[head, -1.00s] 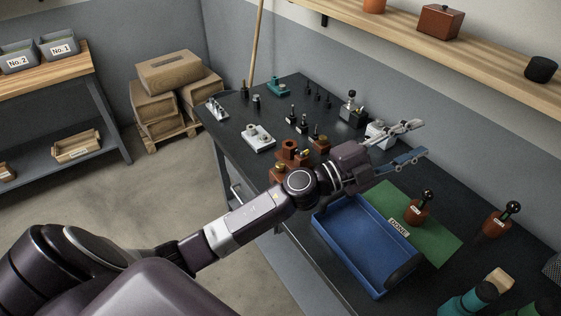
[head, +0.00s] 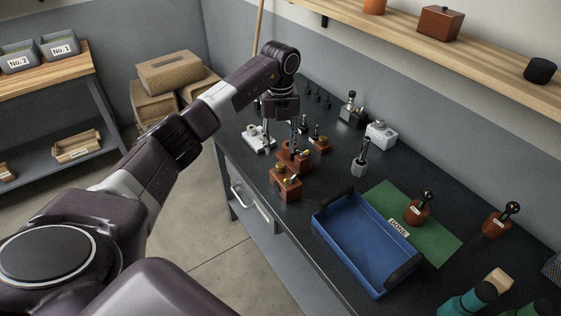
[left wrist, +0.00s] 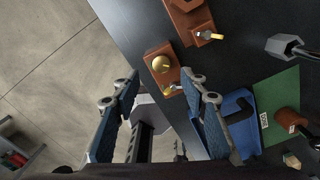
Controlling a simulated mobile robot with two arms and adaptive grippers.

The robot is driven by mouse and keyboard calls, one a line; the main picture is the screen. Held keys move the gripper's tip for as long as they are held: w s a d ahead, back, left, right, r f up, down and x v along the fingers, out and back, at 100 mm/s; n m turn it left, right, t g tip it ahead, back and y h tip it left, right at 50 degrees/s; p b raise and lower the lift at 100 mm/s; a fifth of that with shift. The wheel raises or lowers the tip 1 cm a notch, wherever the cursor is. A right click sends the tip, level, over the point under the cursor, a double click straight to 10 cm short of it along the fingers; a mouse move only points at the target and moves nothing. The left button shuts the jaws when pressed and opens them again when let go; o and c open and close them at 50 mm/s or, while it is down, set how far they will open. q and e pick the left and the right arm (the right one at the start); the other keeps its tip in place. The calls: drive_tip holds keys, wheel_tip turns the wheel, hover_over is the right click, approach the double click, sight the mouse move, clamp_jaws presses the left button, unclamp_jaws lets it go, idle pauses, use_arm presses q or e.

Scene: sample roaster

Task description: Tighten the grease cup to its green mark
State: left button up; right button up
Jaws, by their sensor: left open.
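A rust-red block (head: 286,190) stands near the bench's front edge, with brass fittings on it. In the left wrist view the block (left wrist: 152,52) carries a round brass cap (left wrist: 161,64), which looks like the grease cup, and a smaller brass piece (left wrist: 170,90) at its side. I cannot make out a green mark. My left gripper (head: 281,142) points down above the bench, behind this block in the head view. It also shows in the left wrist view (left wrist: 160,88), with its fingers wide apart and nothing between them. My right gripper is not in view.
Another rust-red block (head: 296,163) stands just behind. A grey hexagonal piece with a handle (head: 361,160) stands to the right. A blue tray (head: 322,222) and a green mat (head: 436,243) lie further right. A white fixture (head: 254,141) is to the left.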

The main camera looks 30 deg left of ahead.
sight(281, 165)
use_arm(q)
wheel_tip(281, 165, down, 6)
drive_tip(key=shift+d+f+p, duration=0.1)
drive_tip(key=shift+f+p, duration=0.05)
drive_tip(key=shift+p, duration=0.8)
drive_tip(key=shift+f, duration=0.45)
drive_tip(key=shift+c, duration=0.5)
clamp_jaws()
